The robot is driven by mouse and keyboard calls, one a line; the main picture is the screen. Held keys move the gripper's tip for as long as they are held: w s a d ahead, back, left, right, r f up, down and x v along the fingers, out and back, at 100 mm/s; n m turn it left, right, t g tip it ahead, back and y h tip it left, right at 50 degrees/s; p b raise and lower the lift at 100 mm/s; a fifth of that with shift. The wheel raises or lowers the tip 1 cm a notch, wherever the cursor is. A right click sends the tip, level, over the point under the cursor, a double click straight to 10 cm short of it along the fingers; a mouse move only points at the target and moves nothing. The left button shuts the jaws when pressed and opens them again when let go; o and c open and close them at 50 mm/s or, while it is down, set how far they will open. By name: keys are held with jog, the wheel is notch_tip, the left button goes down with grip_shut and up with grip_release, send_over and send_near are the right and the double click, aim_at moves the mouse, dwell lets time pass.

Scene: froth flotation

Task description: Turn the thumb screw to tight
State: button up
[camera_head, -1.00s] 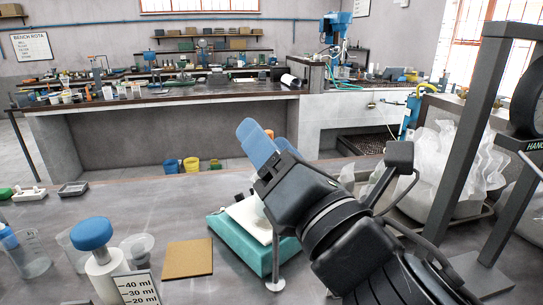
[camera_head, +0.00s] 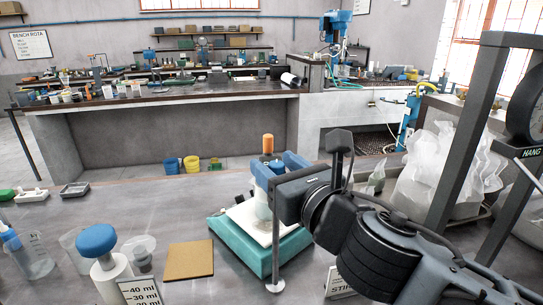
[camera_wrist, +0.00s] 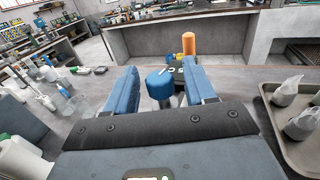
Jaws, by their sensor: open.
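A blue round knob, which looks like the thumb screw (camera_wrist: 160,84), stands between the two blue fingers of my gripper (camera_wrist: 161,82) in the wrist view. The fingers are open, one on each side of the knob, with a gap showing at the left. Whether the right finger touches it I cannot tell. In the head view my gripper (camera_head: 277,170) is above the teal box, and its fingers hide the knob. An orange cylinder (camera_head: 267,144) stands just behind; it also shows in the wrist view (camera_wrist: 189,43). No tight mark is readable.
A teal box (camera_head: 235,244) with a white top and a thin pole (camera_head: 276,245) stand below my gripper. A grey frame (camera_head: 465,130) and clear bags (camera_head: 440,170) stand right.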

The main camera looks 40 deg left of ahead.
jog(key=shift+x, duration=1.05)
jog(key=c, duration=1)
jog(key=shift+o, duration=0.2)
